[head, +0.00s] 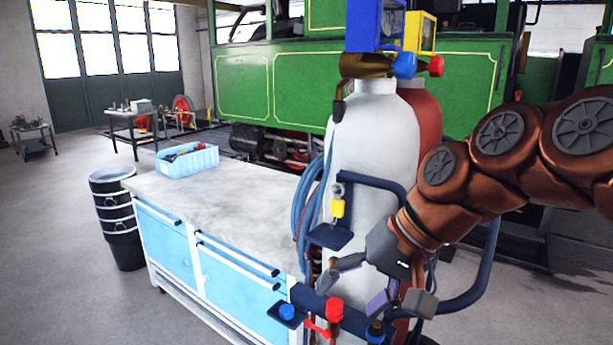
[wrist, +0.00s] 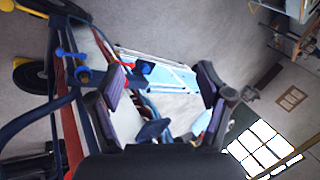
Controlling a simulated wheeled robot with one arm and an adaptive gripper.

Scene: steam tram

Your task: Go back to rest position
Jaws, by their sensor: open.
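My gripper (head: 362,284) is at the end of my copper-coloured arm, which reaches in from the right in the head view. It is in front of a welding cart with a grey gas cylinder (head: 372,150) and a red cylinder (head: 426,130) behind it. In the wrist view my gripper (wrist: 162,88) shows its two dark fingers with purple pads spread apart. Nothing is held between them. Beyond the fingers lie the cart's blue frame and part of the blue cabinet.
A blue workbench (head: 228,205) stands left of the cart, with a light blue bin (head: 187,160) on top. Black stacked buckets (head: 118,215) stand at its left end. The green tram (head: 290,85) fills the back. The floor at the left (head: 50,240) is clear.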

